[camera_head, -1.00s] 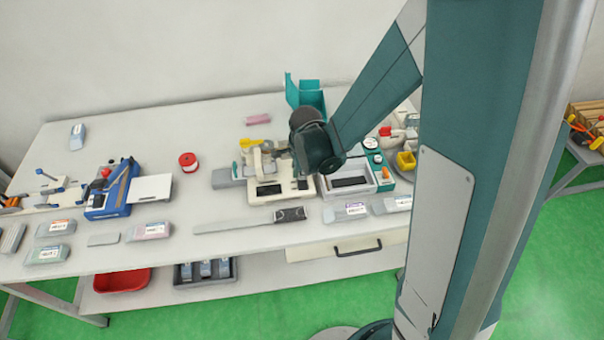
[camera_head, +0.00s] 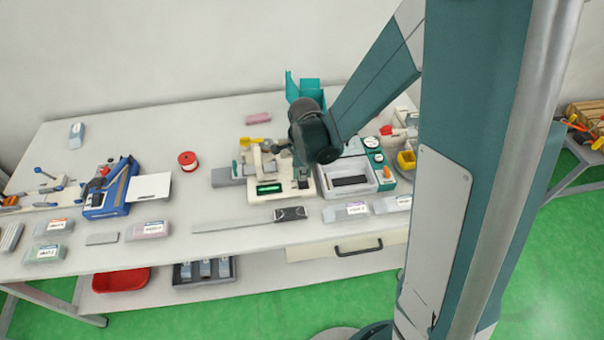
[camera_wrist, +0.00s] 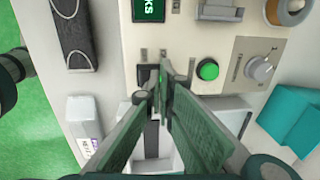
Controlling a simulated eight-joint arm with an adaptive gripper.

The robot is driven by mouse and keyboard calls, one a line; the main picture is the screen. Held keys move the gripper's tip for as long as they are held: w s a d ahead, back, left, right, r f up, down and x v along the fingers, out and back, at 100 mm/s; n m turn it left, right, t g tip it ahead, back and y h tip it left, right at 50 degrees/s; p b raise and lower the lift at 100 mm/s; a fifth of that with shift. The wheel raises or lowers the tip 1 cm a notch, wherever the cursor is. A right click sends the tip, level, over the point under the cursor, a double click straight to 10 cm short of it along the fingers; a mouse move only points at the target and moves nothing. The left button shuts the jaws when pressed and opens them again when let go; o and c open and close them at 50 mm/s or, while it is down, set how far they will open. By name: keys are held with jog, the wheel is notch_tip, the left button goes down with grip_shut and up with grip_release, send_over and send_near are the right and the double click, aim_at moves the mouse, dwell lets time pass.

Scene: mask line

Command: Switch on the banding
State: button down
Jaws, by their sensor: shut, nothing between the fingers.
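The cream banding machine (camera_head: 240,178) stands in the middle of the bench. Its small display (camera_head: 269,188) is lit green, and in the wrist view the display (camera_wrist: 150,9) shows pale letters on green. My gripper (camera_wrist: 162,78) is shut and empty, its fingertips over or against a small dark rocker switch (camera_wrist: 147,76) on the cream panel; the fingers partly hide it, and contact cannot be told. A green glow shows between the fingertips. A round green button (camera_wrist: 208,69) and a grey knob (camera_wrist: 261,69) sit to their right.
A grey bin (camera_head: 372,188) stands close right of the machine, and a teal box (camera_head: 309,90) behind it. A dark-ended strip (camera_head: 290,213) lies in front.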

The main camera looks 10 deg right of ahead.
jog(key=shift+s, duration=0.4)
jog(key=shift+r, duration=0.2)
notch_tip(320, 180, up, 14)
jog(key=w+p, duration=0.2)
jog(key=w, duration=0.1)
jog(key=shift+f, duration=0.25)
dwell(0.5)
jog(key=shift+s, duration=0.1)
dwell(0.4)
